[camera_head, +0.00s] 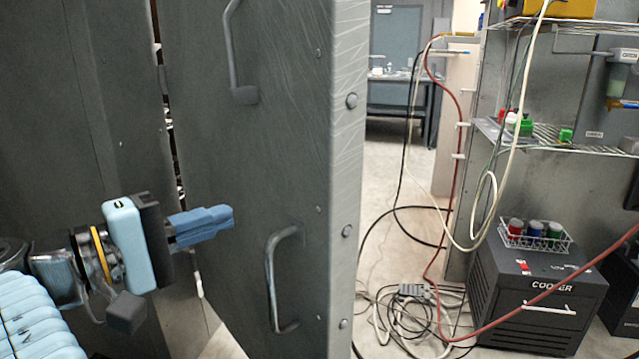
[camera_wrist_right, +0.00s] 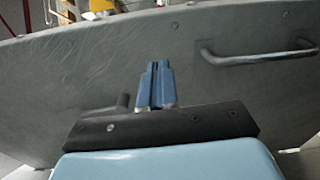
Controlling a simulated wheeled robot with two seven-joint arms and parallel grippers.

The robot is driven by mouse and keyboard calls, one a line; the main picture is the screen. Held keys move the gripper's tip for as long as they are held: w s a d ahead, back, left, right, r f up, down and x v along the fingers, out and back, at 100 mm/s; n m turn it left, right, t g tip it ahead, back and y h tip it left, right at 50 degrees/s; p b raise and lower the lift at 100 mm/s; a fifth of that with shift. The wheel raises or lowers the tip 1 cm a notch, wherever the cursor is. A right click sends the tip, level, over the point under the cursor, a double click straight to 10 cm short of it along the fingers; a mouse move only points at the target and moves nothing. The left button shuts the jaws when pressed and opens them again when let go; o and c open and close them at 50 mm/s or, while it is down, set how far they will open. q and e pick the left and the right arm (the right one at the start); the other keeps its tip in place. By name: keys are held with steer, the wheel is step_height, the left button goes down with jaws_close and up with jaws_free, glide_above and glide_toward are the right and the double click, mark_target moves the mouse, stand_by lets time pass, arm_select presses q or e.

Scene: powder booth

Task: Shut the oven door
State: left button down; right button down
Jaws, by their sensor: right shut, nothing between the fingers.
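The oven door (camera_head: 275,140) is a large grey scratched metal panel in the middle of the head view, with an upper handle (camera_head: 232,50) and a lower handle (camera_head: 284,280). It stands open, its bolted edge facing right. My right gripper (camera_head: 230,217) has blue fingers, shut and empty, in front of the door face, left of and above the lower handle. In the right wrist view the fingers (camera_wrist_right: 155,70) point at the door face (camera_wrist_right: 110,60), with a handle (camera_wrist_right: 258,54) to the right. I cannot tell whether they touch it. My left gripper is not in view.
A cooler box (camera_head: 535,295) with a rack of cups (camera_head: 533,238) stands at the right, below wire shelves (camera_head: 560,140). Hoses and cables (camera_head: 415,310) lie on the floor right of the door. A grey wall panel (camera_head: 60,120) is at the left.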

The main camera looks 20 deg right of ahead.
steer(key=s+r, duration=0.2)
glide_toward(325, 178)
steer(key=shift+m, duration=0.4)
steer(key=x, duration=0.7)
